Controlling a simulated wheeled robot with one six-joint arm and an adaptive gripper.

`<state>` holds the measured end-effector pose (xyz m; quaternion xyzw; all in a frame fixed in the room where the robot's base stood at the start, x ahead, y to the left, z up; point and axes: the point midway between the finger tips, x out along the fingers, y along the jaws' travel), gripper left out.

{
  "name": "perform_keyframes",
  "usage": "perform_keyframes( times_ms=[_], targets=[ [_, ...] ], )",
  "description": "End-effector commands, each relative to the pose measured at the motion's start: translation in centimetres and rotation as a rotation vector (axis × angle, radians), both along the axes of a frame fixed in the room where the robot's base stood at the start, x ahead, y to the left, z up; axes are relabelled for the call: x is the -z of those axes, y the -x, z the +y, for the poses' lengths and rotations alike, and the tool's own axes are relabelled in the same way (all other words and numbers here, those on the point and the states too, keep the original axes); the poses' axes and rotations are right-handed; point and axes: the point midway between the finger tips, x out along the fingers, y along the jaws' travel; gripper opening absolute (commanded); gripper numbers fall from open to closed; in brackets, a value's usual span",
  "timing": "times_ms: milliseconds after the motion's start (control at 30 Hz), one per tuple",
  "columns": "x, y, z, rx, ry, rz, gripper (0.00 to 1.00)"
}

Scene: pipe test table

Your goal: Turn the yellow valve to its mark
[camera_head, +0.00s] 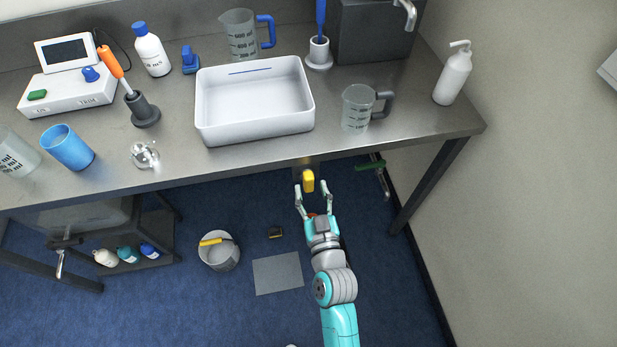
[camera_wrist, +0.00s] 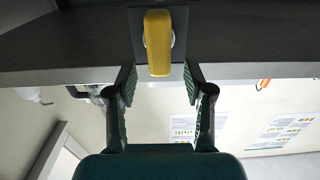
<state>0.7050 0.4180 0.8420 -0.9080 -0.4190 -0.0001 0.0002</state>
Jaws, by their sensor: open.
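The yellow valve (camera_head: 308,181) is a short yellow handle at the front edge of the bench, below the white tray. In the wrist view the valve handle (camera_wrist: 158,43) lies lengthwise up and down the picture on a dark plate. My gripper (camera_head: 314,196) is just in front of the valve with its fingers spread. In the wrist view the fingertips (camera_wrist: 158,85) are apart, one on each side of the handle's near end, with gaps to both sides. Nothing is held. I cannot make out the mark.
The bench edge (camera_head: 230,167) runs just above my gripper. A green-handled valve (camera_head: 371,164) is to the right. A white tray (camera_head: 255,130) and a measuring jug (camera_head: 357,110) stand on the bench above. A bucket (camera_head: 219,254) stands on the floor to the left.

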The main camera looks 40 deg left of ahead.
Motion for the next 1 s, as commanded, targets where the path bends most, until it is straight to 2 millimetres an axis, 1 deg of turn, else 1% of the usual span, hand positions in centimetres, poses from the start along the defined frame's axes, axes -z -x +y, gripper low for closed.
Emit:
perform_keyframes(
  times_ms=[33,100,300,667,700,767,800,867,900,1000],
  targets=[
    [-0.1,-0.6,0.7,-0.001,-0.001,-0.002,0.52],
    [-0.1,-1.2,1.4,0.000,-0.001,-0.001,0.52],
    [-0.1,-2.4,2.7,0.000,-0.001,-0.001,0.52],
    [0.0,-2.6,3.1,0.001,0.001,0.001,0.52],
    [0.0,-2.6,3.1,0.001,0.001,0.001,0.50],
    [0.0,-2.6,3.0,0.001,0.001,0.001,0.35],
    [0.0,-2.6,3.0,0.001,0.001,0.001,0.25],
    [0.0,-2.6,3.1,0.001,0.001,0.001,0.10],
    [0.0,-2.6,3.1,0.000,0.001,0.001,0.05],
    [0.0,-2.6,3.0,0.000,0.001,0.000,0.04]
  ],
)
